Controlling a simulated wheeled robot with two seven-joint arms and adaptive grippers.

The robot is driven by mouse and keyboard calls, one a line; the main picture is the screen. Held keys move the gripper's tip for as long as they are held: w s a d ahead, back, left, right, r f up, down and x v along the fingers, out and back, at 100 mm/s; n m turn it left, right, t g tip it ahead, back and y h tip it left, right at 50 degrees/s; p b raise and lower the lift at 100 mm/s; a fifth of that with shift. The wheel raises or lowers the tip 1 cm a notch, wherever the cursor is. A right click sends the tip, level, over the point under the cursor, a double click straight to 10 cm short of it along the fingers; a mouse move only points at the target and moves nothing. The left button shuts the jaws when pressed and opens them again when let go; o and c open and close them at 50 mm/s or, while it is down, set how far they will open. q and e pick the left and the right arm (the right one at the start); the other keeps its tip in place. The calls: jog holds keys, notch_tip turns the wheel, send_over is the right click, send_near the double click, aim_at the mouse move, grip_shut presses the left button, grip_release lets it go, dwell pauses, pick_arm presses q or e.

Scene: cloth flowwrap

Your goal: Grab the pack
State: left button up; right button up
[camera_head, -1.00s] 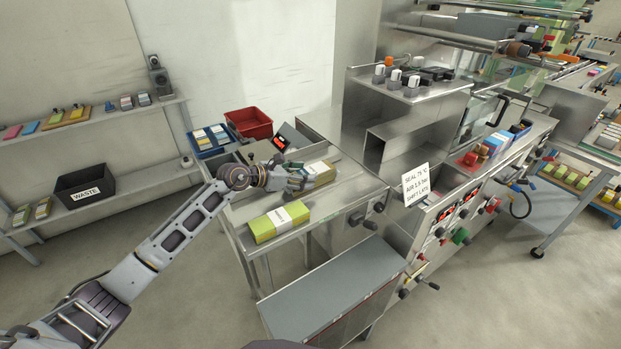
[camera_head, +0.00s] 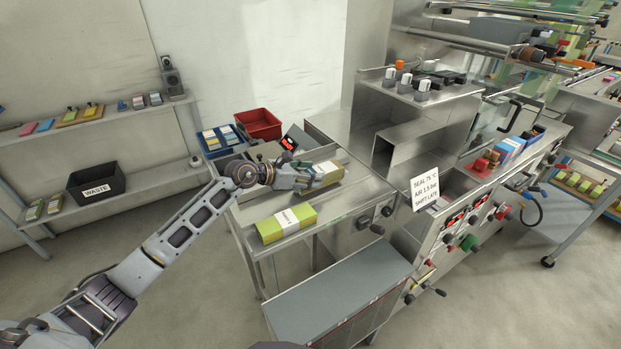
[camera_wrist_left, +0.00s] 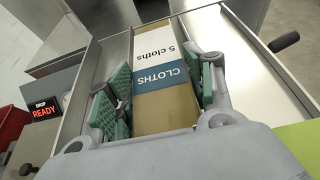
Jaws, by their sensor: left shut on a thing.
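My left gripper (camera_head: 305,179) is at the pack's near left end. In the left wrist view my left gripper (camera_wrist_left: 160,92) has a green-padded finger on each side of the pack and is shut on it. The far end of the pack runs out beyond the fingers. My right gripper is not in view.
A second green pack (camera_head: 286,222) lies on the table's front part. Behind are a blue tray (camera_head: 211,155) with packs, a red bin (camera_head: 258,124) and a small display reading "READY" (camera_wrist_left: 44,112). A black waste bin (camera_head: 96,184) stands on the left shelf. The sealing machine (camera_head: 425,140) is at right.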

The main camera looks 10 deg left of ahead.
pick_arm(q)
notch_tip(320, 180, up, 10)
jog(key=shift+c, duration=0.2)
notch_tip(320, 180, up, 17)
jog(key=b, duration=0.1)
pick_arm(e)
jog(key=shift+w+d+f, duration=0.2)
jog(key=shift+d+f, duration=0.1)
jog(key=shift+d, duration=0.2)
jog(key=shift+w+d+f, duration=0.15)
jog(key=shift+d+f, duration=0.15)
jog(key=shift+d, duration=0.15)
